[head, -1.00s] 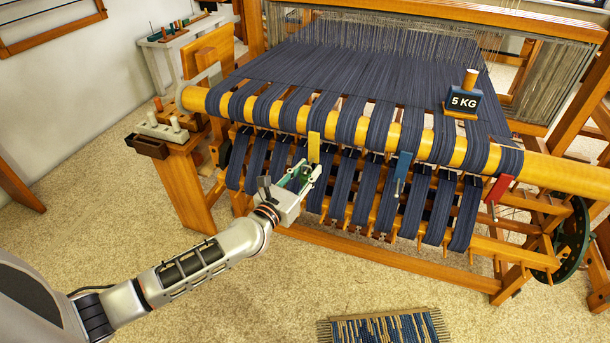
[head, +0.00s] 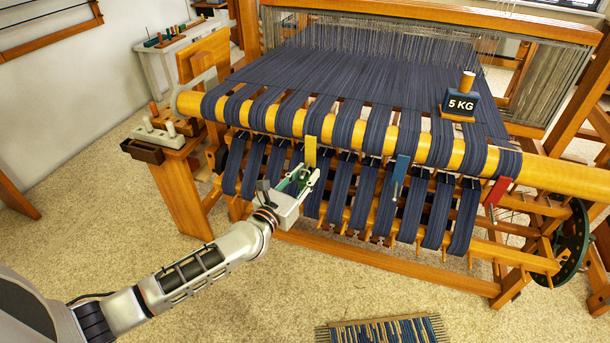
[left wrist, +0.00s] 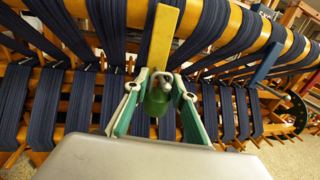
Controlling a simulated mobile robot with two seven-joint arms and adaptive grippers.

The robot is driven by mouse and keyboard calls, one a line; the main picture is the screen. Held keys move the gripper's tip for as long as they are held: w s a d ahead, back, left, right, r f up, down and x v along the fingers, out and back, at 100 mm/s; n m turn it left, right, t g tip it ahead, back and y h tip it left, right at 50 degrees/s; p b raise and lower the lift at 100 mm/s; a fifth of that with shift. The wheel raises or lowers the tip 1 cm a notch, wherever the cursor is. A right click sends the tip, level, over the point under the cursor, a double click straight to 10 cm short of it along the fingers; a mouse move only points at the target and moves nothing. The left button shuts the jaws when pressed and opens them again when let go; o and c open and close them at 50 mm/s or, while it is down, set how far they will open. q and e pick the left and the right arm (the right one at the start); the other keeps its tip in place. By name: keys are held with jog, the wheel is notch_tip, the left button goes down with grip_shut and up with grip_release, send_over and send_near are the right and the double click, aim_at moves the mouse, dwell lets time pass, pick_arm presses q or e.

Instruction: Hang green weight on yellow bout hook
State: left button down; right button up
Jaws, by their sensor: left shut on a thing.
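The green weight (left wrist: 156,100) is between the fingers of my left gripper (head: 302,178), which is shut on it. In the left wrist view a pale metal hook or ring (left wrist: 160,78) shows at the top of the weight. The yellow bout tag (head: 311,151) hangs on the front beam just above the gripper. It also shows in the left wrist view (left wrist: 163,35), with its lower end right at the weight's top. I cannot tell whether the weight's ring is around the yellow hook or only in front of it. My right gripper is not in view.
Blue (head: 401,168) and red (head: 497,191) tags hang further right on the wooden beam (head: 450,150). Navy warp bundles surround the gripper closely. A 5 KG block (head: 459,104) sits on the warp. A small woven piece (head: 380,331) lies on the floor.

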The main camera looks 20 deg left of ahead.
pick_arm(q)
jog(key=c, duration=1.6)
grip_release()
jog(key=shift+s+f, duration=0.1)
jog(key=shift+s, duration=0.05)
